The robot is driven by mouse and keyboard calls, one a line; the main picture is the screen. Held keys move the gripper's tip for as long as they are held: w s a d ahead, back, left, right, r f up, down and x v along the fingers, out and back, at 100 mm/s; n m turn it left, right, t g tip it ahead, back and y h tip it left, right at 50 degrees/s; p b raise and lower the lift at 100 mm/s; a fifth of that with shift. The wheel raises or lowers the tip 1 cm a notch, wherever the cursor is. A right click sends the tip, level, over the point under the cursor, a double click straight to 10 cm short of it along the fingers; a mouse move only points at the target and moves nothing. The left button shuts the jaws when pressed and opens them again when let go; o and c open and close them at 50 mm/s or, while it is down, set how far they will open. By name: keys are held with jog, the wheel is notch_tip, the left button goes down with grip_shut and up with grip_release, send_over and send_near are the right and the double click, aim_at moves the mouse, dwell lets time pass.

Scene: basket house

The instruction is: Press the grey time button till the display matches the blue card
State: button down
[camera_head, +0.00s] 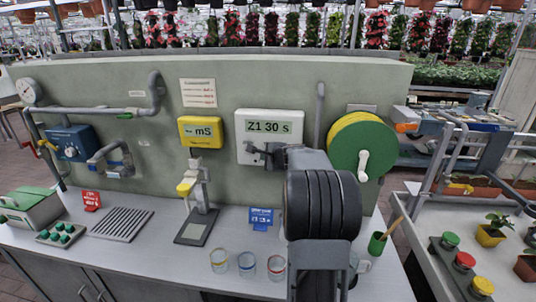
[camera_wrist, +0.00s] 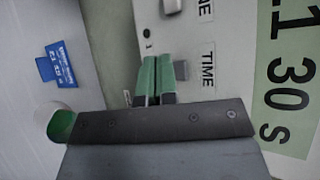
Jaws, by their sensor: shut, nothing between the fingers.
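The white timer box (camera_head: 243,150) on the wall has a display (camera_head: 276,127) reading "Z1 30 s"; the display (camera_wrist: 290,75) also fills the right of the wrist view. The grey time button (camera_wrist: 181,70) sits beside the "TIME" label (camera_wrist: 208,66). My gripper (camera_wrist: 156,72) is shut and empty, its green fingertips just left of that button in the wrist view; I cannot tell whether they touch it. In the head view my gripper (camera_head: 262,154) is at the box's lower part. The blue card (camera_head: 261,217) stands on the bench; its writing is too small to read surely.
Another grey button (camera_wrist: 173,6) is beside a partly cut-off label. A yellow "mS" meter (camera_head: 200,131) hangs left of the box, and a green hose reel (camera_head: 345,155) is to the right. Several glasses (camera_head: 247,263) stand at the bench's front.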

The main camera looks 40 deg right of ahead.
jog(key=shift+s+a+b, duration=1.25)
jog(key=shift+s+a, duration=0.5)
jog(key=shift+s, duration=0.05)
jog(key=s+a+f+n+g+y, duration=0.3)
jog(key=s+a+f+n+g, duration=0.5)
jog(key=s+a+n, duration=0.5)
jog(key=s+a+n+h, duration=0.2)
jog(key=s+a+n, duration=0.7)
jog(key=a, duration=0.3)
jog(key=shift+s+f+g, duration=0.2)
jog(key=shift+s+g, duration=0.1)
jog(key=shift+s, duration=0.55)
dwell(0.9)
